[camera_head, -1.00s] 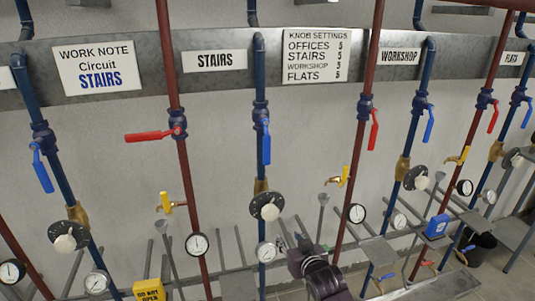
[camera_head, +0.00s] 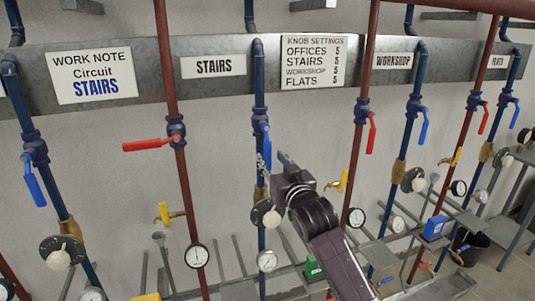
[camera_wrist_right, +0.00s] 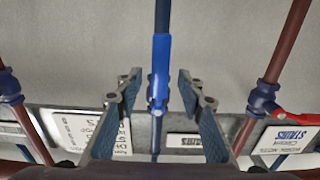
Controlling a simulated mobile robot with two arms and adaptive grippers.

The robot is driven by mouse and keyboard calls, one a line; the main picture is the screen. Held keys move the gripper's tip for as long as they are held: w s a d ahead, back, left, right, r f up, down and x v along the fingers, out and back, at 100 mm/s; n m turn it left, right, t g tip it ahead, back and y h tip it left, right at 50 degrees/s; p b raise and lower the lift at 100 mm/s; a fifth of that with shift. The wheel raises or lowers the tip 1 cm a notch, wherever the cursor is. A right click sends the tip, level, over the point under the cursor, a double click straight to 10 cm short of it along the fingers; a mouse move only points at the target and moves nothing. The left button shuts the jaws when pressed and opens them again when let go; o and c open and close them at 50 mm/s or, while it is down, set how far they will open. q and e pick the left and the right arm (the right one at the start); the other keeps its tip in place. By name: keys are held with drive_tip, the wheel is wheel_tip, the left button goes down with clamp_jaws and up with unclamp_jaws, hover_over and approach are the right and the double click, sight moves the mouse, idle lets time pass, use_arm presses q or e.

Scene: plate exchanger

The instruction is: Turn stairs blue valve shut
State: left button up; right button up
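The stairs blue valve sits on the blue pipe right of the STAIRS label (camera_head: 213,66). Its blue handle (camera_head: 265,135) hangs down, in line with the pipe; its lower part is partly hidden behind my gripper. My right gripper (camera_head: 272,163) is at the handle's lower end, open. In the right wrist view the blue handle (camera_wrist_right: 161,60) lies between the two spread fingers (camera_wrist_right: 160,88), with a visible gap on each side. My left gripper is not in view.
The stairs red valve's handle (camera_head: 148,145) points left, across its red pipe. A gauge dial knob (camera_head: 265,214) is below my gripper on the blue pipe. A yellow tap (camera_head: 338,182) and another red handle (camera_head: 371,132) are to the right. A work note (camera_head: 95,76) reads STAIRS.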

sight(269, 156)
drive_tip(key=shift+x, duration=1.9)
clamp_jaws()
